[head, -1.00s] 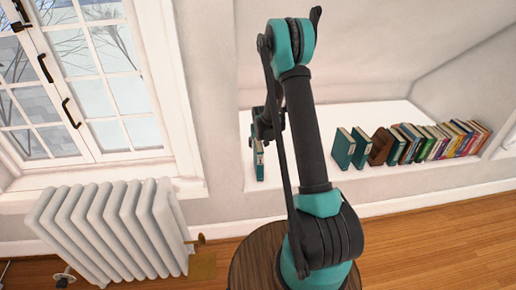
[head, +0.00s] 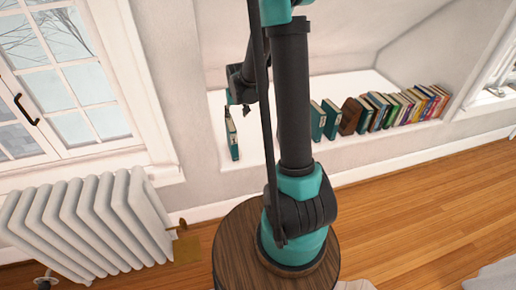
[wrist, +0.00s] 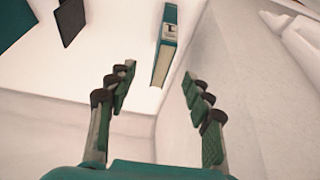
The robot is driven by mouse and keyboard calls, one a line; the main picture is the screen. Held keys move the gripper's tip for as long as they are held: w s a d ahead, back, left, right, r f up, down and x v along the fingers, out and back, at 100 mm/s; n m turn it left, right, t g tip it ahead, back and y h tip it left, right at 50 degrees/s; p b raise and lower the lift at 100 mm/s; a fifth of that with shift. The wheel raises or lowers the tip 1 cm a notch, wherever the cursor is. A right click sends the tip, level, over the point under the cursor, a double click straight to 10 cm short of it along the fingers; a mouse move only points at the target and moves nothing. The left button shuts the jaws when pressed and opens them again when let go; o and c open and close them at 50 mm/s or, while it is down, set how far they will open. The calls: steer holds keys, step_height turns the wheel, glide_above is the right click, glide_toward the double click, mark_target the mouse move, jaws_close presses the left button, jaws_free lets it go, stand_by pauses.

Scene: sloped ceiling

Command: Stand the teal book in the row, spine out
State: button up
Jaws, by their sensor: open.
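The teal book (head: 232,138) stands upright on the white ledge, alone, left of the row and apart from it. In the wrist view the teal book (wrist: 170,22) shows a white label on its narrow face and pale page edges. My gripper (head: 233,97) is just above the book in the head view. In the wrist view my gripper (wrist: 160,88) is open and empty, with the book beyond its fingertips. The row of books (head: 400,108) stands to the right on the same ledge. Two more teal books (head: 317,122) are at its left end.
A brown block-like object (head: 350,116) stands between the two teal books and the rest of the row. The ledge (head: 262,155) is bare between the lone book and the row, partly hidden by my arm. A sloped wall rises behind. A radiator (head: 85,225) stands left.

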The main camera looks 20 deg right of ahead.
steer(key=s+d+r, duration=0.1)
steer(key=s, duration=1.3)
steer(key=s+d+r, duration=0.1)
steer(key=s+r, duration=0.1)
steer(key=s, duration=1.2)
steer(key=shift+s+d, duration=0.25)
steer(key=shift+s, duration=0.1)
steer(key=shift+d, duration=0.1)
